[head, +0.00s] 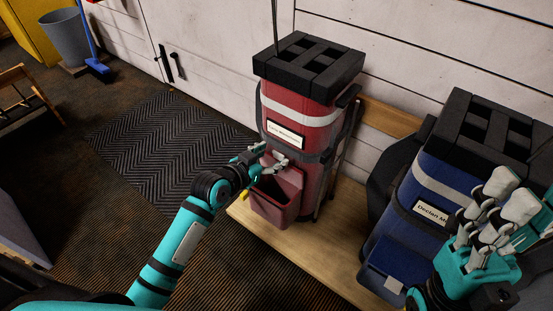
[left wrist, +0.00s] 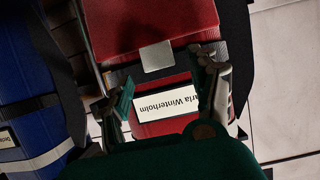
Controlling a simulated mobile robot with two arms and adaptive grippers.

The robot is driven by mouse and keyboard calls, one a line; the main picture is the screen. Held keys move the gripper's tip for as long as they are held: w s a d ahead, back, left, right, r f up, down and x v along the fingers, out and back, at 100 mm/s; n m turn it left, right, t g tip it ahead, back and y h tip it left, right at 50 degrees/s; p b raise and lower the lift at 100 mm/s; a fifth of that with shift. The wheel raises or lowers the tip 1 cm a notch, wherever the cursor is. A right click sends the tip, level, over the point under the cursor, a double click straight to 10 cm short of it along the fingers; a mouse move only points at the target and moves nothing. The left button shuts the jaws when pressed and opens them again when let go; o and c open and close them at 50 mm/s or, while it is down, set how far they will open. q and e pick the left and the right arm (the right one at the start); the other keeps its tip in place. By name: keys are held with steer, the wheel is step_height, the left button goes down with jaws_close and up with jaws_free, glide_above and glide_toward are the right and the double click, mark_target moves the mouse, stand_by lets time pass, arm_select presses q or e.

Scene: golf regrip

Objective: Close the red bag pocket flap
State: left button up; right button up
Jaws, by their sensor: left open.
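The red golf bag (head: 300,108) stands upright with a white name label (head: 286,136) on its front. Its lower front pocket (head: 270,204) is open at the top, with a dark inside showing. My left gripper (head: 268,163) is open and empty at the pocket's upper edge, partly covering it. In the left wrist view, upside down, the open fingers (left wrist: 168,82) frame the name label. A red panel with a grey square tab (left wrist: 157,57) lies just beyond them. I cannot tell whether the fingers touch it. My right gripper (head: 498,215) is at the right, in front of the blue bag.
The blue golf bag (head: 402,222) stands at the right, its pocket flap down. Both bags stand on a wooden platform (head: 328,265) against a white wall. A dark mat (head: 160,135) and open floor lie left. A grey bin (head: 67,38) stands far left.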

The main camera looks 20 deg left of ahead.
mark_target(278, 154)
arm_select(q)
steer(key=shift+b+x, duration=0.4)
steer(key=shift+x, duration=1.1)
steer(key=shift+c, duration=0.2)
jaws_close()
